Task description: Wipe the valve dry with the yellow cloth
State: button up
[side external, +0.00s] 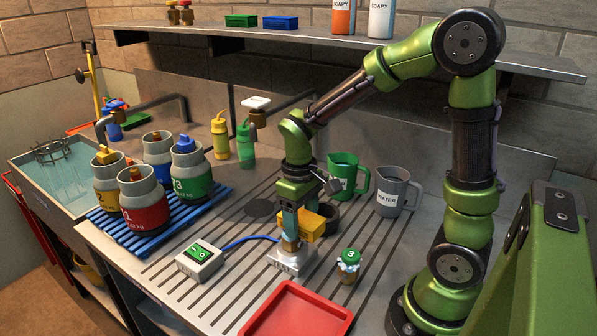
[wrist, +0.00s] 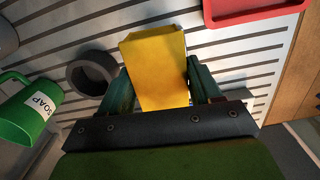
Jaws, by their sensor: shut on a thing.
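In the wrist view the cloth (wrist: 157,65) sits between the two green fingers of my gripper (wrist: 152,85). I cannot tell whether the cloth touches the scale. No single valve is clearly marked; the red canister (side external: 143,204), yellow canister (side external: 108,186) and green canister (side external: 190,172) at the left have coloured fittings on top.
A blue slatted rack (side external: 147,240) carries the canisters. A sink (side external: 62,175) is left.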

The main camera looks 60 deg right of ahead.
jog(key=shift+s, duration=0.1)
jog(key=shift+s+f, duration=0.1)
jog(key=shift+s, duration=0.55)
jog(key=shift+s+f, duration=0.1)
jog(key=shift+s, duration=0.15)
jog(key=shift+c, duration=0.6)
jog(key=shift+w, duration=0.95)
jog(key=shift+s+r, duration=0.25)
jog(key=shift+s, duration=0.6)
jog(key=shift+w, duration=0.9)
jog(key=shift+s, duration=0.1)
